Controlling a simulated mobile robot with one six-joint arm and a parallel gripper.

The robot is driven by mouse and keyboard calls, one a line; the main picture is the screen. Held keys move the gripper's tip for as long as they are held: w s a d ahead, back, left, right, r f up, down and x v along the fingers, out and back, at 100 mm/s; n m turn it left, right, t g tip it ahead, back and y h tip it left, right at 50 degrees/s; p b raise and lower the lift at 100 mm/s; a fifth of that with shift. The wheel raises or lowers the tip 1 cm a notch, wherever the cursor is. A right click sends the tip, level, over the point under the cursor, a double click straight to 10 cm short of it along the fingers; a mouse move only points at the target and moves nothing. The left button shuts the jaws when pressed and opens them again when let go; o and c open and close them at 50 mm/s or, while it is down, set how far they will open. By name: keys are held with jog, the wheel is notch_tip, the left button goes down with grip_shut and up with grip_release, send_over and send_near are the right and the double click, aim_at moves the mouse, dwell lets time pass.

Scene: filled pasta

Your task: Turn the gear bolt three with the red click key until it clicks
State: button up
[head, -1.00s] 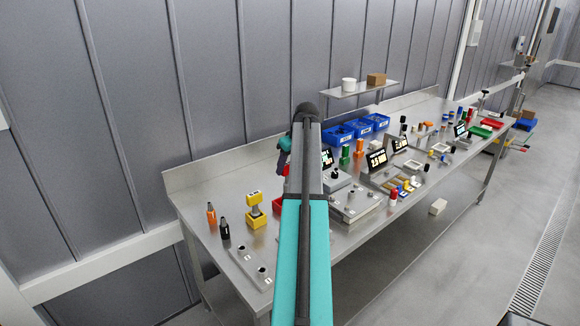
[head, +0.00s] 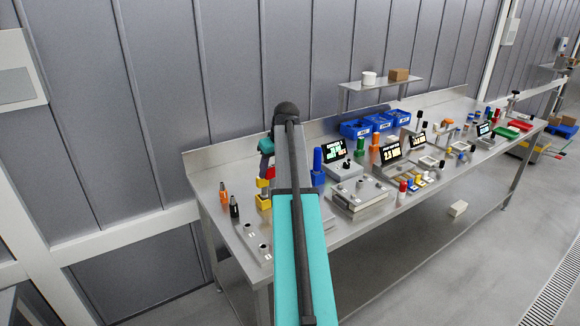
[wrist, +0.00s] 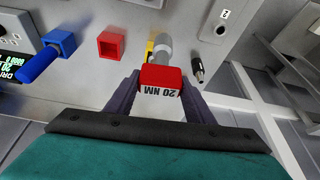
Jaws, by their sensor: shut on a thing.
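The red click key (wrist: 162,78), marked 20 NM, is between the two dark fingers of my gripper (wrist: 160,92) in the wrist view. The fingers are shut on its red block, and a grey round shaft (wrist: 163,46) shows beyond it. A grey plate with round holes (head: 238,228) lies at the bench's near left end. In the wrist view a hole marked 2 (wrist: 220,30) shows at upper right. I cannot make out gear bolt three.
An empty red holder (wrist: 111,45) and a blue tool (wrist: 40,64) in its blue holder stand left in the wrist view. A black driver (wrist: 198,73) is close right of the key. An orange driver (head: 223,191) stands at the bench's left. Displays and blue bins (head: 355,129) line the bench.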

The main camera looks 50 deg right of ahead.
jog(key=w+a+f+b, duration=0.1)
jog(key=w+a, duration=0.2)
jog(key=a, duration=0.6)
jog(key=w+a+f+n+b, duration=0.1)
jog(key=w+a, duration=0.2)
jog(key=a, duration=0.7)
jog(key=w+a+f+b, duration=0.1)
jog(key=w+a, duration=0.1)
jog(key=a, duration=0.7)
jog(key=s+a+f+n+b, duration=0.1)
jog(key=a, duration=1.2)
jog(key=s+a+f+y+b, duration=0.1)
jog(key=a+b, duration=0.1)
jog(key=a, duration=1.1)
jog(key=shift+s+f+n+t, duration=0.2)
jog(key=shift+f+n+t, duration=0.1)
jog(key=shift+n, duration=0.1)
jog(key=shift+s, duration=0.15)
